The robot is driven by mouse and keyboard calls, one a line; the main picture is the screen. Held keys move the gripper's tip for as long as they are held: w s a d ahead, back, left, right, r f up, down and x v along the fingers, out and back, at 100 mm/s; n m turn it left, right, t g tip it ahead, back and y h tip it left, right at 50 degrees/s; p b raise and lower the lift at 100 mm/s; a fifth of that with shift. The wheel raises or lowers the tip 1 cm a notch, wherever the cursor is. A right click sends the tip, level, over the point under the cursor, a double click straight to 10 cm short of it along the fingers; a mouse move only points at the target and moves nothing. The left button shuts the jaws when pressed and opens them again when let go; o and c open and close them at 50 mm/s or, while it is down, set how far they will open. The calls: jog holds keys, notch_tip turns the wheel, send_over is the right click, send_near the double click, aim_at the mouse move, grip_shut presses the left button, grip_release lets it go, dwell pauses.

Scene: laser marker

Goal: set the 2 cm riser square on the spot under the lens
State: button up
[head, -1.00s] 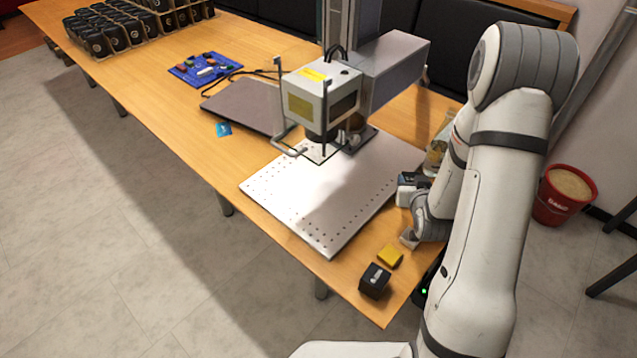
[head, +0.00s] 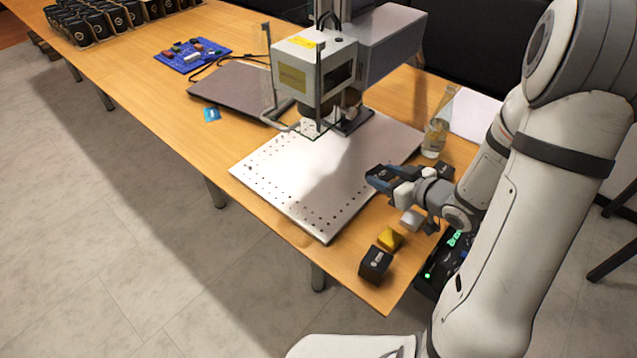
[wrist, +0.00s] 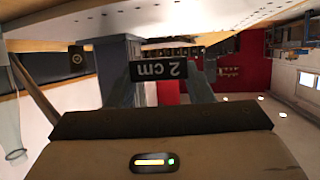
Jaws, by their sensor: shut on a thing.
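The 2 cm riser (wrist: 158,70) is a small dark block with a white "2 cm" label, which reads upside down in the wrist view. My gripper (head: 380,175) is shut on it, with a finger at each side. In the head view the gripper is above the right edge of the perforated metal plate (head: 283,178), and the riser is hard to tell from the dark fingers. The laser head (head: 312,75) stands over the plate's far end, with its dark lens underneath. The spot (head: 312,130) under the lens looks bare, partly hidden by the head's frame.
Yellow (head: 389,239), black (head: 375,265) and light grey (head: 411,220) blocks sit on the table near my wrist. A clear flask (head: 437,135) stands by the plate's right corner. A closed laptop (head: 235,92) lies left of the laser. The plate's near half is clear.

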jog(key=s, duration=0.1)
jog(key=s+n+g+y, duration=0.1)
jog(key=s+a+f+n+b, duration=0.1)
jog(key=shift+s+a+g+y, duration=0.1)
jog(key=shift+s+g+y, duration=0.3)
jog(key=shift+a, duration=0.25)
jog(key=w+a, duration=0.3)
jog(key=a, duration=0.1)
jog(key=w+a, duration=0.4)
jog(key=a, duration=0.1)
jog(key=w+a, duration=0.3)
jog(key=a, duration=0.1)
jog(key=shift+w+a+b, duration=0.3)
jog(key=shift+w+b, duration=0.05)
jog(key=shift+a, duration=0.1)
notch_tip(320, 180, down, 4)
jog(key=shift+w+r+b, duration=0.1)
jog(key=shift+r+b, duration=0.15)
jog(key=shift+b, duration=0.1)
jog(key=shift+r, duration=0.1)
